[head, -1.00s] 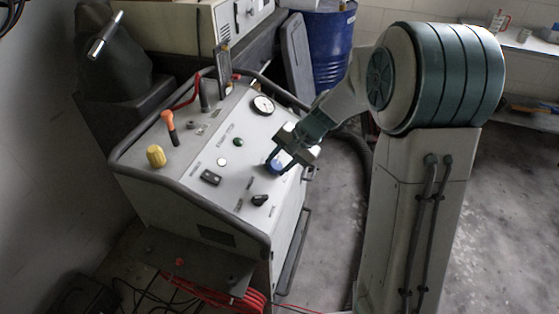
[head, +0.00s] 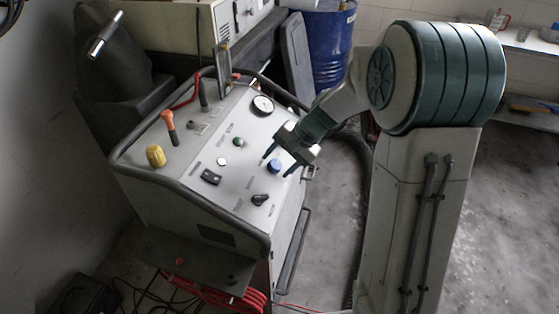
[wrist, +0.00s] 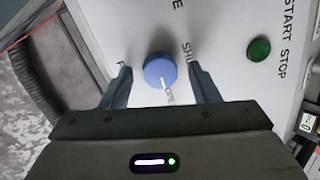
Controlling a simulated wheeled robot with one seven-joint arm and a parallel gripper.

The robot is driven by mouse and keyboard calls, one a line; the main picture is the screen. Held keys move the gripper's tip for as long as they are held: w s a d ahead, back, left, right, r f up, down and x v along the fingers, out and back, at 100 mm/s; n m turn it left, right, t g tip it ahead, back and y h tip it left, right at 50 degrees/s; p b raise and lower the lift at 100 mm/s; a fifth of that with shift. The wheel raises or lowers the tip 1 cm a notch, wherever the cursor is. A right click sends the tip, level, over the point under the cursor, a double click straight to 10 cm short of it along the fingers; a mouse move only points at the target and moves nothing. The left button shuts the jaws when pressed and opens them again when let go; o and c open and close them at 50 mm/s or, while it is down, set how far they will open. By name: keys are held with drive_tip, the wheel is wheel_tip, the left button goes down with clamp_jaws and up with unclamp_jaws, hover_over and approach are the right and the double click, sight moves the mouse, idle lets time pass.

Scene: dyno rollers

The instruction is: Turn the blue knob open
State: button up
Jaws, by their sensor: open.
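The blue knob (head: 274,166) sits on the sloping grey panel of the machine. In the wrist view the blue knob (wrist: 158,68) shows a white pointer line aimed at the partly hidden "OPE..." lettering; the "SHU..." lettering lies to its right. My gripper (head: 276,169) is open at the knob. In the wrist view its two fingers (wrist: 158,68) stand on either side of the knob, with a visible gap on each side. The wrist view does not clearly show how far the fingertips are above the panel.
The panel also carries a black knob (head: 260,199), a green button (head: 238,142), a gauge (head: 263,105), a yellow knob (head: 155,155) and an orange-handled lever (head: 169,125). A blue drum (head: 328,45) stands behind. Open floor lies right of the machine.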

drive_tip(key=v, duration=1.3)
drive_tip(key=shift+d+r+p, duration=0.25)
drive_tip(key=shift+p, duration=0.15)
drive_tip(key=shift+s, duration=0.1)
